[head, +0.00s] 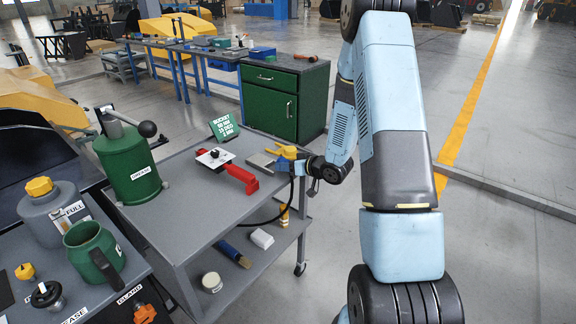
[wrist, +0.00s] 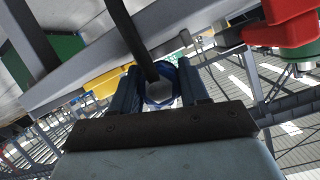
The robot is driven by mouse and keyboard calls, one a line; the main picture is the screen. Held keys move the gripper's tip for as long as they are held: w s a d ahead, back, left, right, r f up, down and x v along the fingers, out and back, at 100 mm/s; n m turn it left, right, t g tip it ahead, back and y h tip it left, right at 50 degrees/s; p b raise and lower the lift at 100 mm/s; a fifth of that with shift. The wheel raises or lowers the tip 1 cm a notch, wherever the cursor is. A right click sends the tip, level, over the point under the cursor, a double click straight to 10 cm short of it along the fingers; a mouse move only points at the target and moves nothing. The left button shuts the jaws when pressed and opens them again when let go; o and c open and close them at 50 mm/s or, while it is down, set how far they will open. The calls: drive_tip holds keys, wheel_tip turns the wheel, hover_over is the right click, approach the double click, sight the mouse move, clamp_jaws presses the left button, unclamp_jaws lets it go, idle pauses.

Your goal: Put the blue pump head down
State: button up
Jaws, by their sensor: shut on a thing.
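The blue pump head (head: 283,164) is at the right end of the grey cart top, held at my gripper (head: 293,166). In the wrist view the blue ring of the pump head (wrist: 160,98) sits between the two dark fingers of my gripper (wrist: 162,88), which are shut on it. A dark hose (wrist: 136,36) runs up from it. In the head view a dark hose also hangs below my gripper over the cart's edge. I cannot tell whether the pump head touches the cart top.
A yellow part (head: 288,151) is right beside the pump head. A red tool (head: 241,178), a grey plate (head: 261,161) and a small sign (head: 224,127) are on the cart (head: 185,205). A green grease pump (head: 129,165) stands at its left. The front of the cart top is clear.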

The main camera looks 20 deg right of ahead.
drive_tip(key=o, duration=1.3)
drive_tip(key=shift+o, duration=0.2)
